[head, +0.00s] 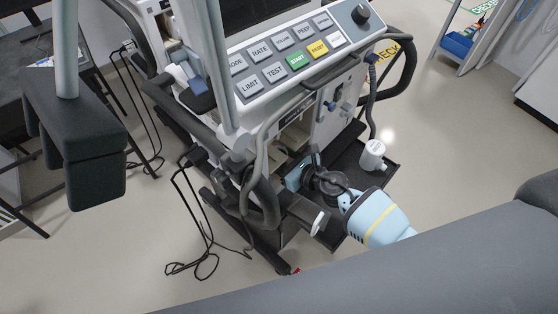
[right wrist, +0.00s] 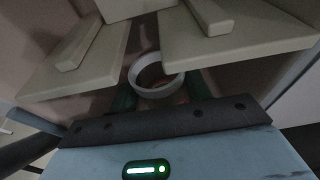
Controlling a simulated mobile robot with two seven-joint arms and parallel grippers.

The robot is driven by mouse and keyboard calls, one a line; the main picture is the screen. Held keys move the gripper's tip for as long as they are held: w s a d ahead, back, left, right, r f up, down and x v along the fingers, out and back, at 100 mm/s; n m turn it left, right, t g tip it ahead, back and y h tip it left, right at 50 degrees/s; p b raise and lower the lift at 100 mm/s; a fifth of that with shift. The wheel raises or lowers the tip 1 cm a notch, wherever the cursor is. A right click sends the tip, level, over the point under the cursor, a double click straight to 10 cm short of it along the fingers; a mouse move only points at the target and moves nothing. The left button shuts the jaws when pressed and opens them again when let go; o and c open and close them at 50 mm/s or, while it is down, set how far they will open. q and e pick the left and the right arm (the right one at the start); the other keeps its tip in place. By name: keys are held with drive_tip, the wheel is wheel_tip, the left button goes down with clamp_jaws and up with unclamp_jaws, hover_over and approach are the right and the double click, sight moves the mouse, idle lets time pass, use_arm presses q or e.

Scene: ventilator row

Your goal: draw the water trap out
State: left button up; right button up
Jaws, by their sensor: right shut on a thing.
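In the right wrist view a round white ring-shaped part (right wrist: 158,92), which looks like the water trap, sits between the dark green fingers of my right gripper (right wrist: 163,100). The gripper is shut on it. Pale panels of the machine stand close above and on both sides. In the head view my right gripper (head: 296,172) reaches into the lower front of the ventilator (head: 283,75). The part it holds is hidden there. My left gripper is not in view.
A white cup-like jar (head: 372,155) stands on the ventilator's dark tray (head: 390,168), just right of my right wrist. A grey hose (head: 262,130) hangs down the ventilator's front. Black cables (head: 190,215) loop on the floor at left. Open floor lies to the right.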

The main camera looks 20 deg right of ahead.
sight(285, 164)
drive_tip(key=shift+r, duration=0.25)
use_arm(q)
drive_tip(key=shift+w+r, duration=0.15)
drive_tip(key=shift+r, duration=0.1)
use_arm(e)
drive_tip(key=shift+s+d, duration=0.4)
drive_tip(key=shift+s, duration=0.15)
drive_tip(key=shift+s+d+f, duration=0.1)
drive_tip(key=shift+s+d, duration=0.35)
drive_tip(key=shift+s, duration=0.3)
drive_tip(key=shift+s+d+r, duration=0.1)
drive_tip(key=shift+s+d, duration=0.35)
drive_tip(key=shift+s, duration=0.25)
drive_tip(key=shift+s+d+f, duration=0.1)
drive_tip(key=shift+s+d, duration=0.35)
drive_tip(key=shift+s, duration=0.3)
drive_tip(key=shift+s+d, duration=0.3)
drive_tip(key=shift+s, duration=0.25)
drive_tip(key=shift+s+d, duration=0.3)
drive_tip(key=shift+s, duration=0.2)
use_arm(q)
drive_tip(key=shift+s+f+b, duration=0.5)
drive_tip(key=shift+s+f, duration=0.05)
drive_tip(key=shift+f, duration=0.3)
use_arm(e)
drive_tip(key=shift+s+d, duration=0.55)
drive_tip(key=shift+s, duration=0.3)
drive_tip(key=shift+s+d, duration=0.55)
drive_tip(key=shift+s, duration=0.3)
